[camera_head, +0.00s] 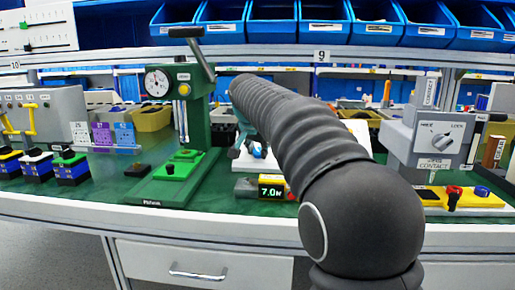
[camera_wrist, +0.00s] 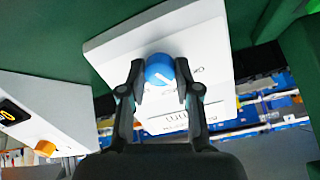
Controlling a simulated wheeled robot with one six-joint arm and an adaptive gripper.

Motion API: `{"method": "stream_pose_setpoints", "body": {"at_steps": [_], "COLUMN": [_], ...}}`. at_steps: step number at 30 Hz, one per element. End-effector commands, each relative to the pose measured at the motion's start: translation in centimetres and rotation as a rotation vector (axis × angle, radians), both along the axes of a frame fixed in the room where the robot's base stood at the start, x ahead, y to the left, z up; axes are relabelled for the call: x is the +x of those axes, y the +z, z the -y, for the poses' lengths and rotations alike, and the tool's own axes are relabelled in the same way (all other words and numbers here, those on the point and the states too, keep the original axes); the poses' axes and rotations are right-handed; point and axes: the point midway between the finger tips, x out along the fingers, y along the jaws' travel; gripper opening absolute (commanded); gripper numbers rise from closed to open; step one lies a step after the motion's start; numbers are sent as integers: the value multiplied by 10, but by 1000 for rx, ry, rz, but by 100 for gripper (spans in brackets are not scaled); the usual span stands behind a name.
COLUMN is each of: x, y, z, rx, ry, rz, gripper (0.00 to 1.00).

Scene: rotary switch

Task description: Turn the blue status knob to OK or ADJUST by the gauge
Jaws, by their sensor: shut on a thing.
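The blue knob (camera_wrist: 160,69) sits on a white panel (camera_wrist: 115,50) in the wrist view, with a white pointer mark on its face. My gripper (camera_wrist: 161,80) is shut on the knob, one finger on each side. Lettering beside and below the knob is too small or covered to read. In the head view the knob (camera_head: 257,150) and its white panel (camera_head: 245,163) show just left of my arm, which hides part of them. A round white dial gauge (camera_head: 157,82) is on the green press stand. A yellow-framed display (camera_head: 271,190) reads about 7.0.
The green press (camera_head: 201,130) with its lever stands close left of the panel. A grey LOCK switch box (camera_head: 437,136) stands right of my arm. Blue-and-black blocks (camera_head: 72,168) are at far left. Blue bins (camera_head: 272,25) line the back. The bench front is fairly clear.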

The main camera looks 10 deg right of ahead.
Motion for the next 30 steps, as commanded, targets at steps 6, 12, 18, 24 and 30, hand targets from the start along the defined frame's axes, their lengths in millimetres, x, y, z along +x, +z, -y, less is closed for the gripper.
{"method": "stream_pose_setpoints", "body": {"at_steps": [6,12,18,24,30], "x": [1,1,1,1,0], "y": [-2,-2,-2,-3,-3], "z": [0,0,0,0,0], "rx": [-34,-63,-91,-117,-141], "ry": [41,78,114,145,175], "rz": [-15,-24,-33,-42,-50], "gripper": [0,0,0,0,0]}}
